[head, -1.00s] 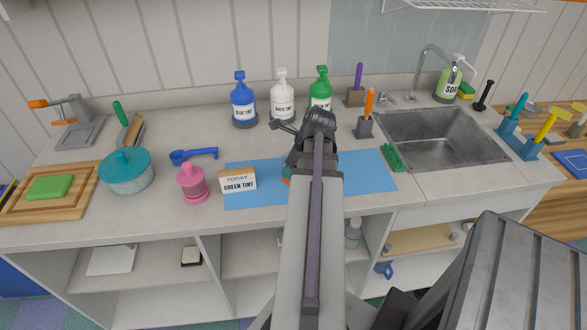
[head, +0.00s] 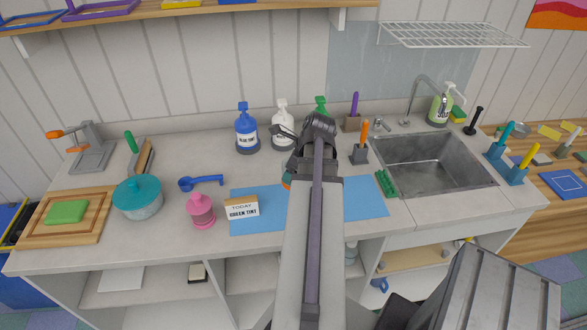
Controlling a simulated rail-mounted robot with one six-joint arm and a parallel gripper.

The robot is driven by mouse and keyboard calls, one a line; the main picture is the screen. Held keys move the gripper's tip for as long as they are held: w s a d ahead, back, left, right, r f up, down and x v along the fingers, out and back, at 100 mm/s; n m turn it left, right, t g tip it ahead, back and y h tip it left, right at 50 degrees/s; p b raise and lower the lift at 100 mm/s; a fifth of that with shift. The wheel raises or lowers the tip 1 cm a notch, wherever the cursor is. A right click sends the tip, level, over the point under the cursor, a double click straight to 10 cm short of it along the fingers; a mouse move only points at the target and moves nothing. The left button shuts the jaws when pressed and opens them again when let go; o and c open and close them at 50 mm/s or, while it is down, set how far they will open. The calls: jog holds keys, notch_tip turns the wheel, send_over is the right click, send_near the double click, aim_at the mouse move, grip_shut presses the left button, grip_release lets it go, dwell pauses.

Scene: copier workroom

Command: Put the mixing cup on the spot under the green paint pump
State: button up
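The green paint pump (head: 320,104) stands at the back of the counter, to the right of the white and blue pumps. My wrist hides its body and the spot under it. My gripper (head: 294,166) is over the blue mat, largely hidden behind my own arm, so its fingers cannot be made out. A small orange and teal edge (head: 286,181) shows at the left of my arm, low by the gripper. It may be part of the mixing cup, but I cannot tell whether it is held. A card (head: 241,208) reading "TODAY GREEN TINT" stands on the mat's left part.
The white pump (head: 283,126) and blue pump (head: 246,130) stand close left of my wrist. An orange-handled tool in a block (head: 360,150) stands to the right. A pink container (head: 201,211), teal-lidded pot (head: 137,198) and blue scoop (head: 201,183) are left. The sink (head: 434,163) is right.

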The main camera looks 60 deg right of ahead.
jog(key=shift+c, duration=1.3)
notch_tip(320, 180, down, 10)
jog(key=b, duration=1)
jog(key=shift+f, duration=0.1)
jog(key=shift+r, duration=0.3)
jog(key=shift+f, duration=0.2)
jog(key=o, duration=1)
jog(key=shift+c, duration=0.2)
jog(key=shift+r, duration=0.15)
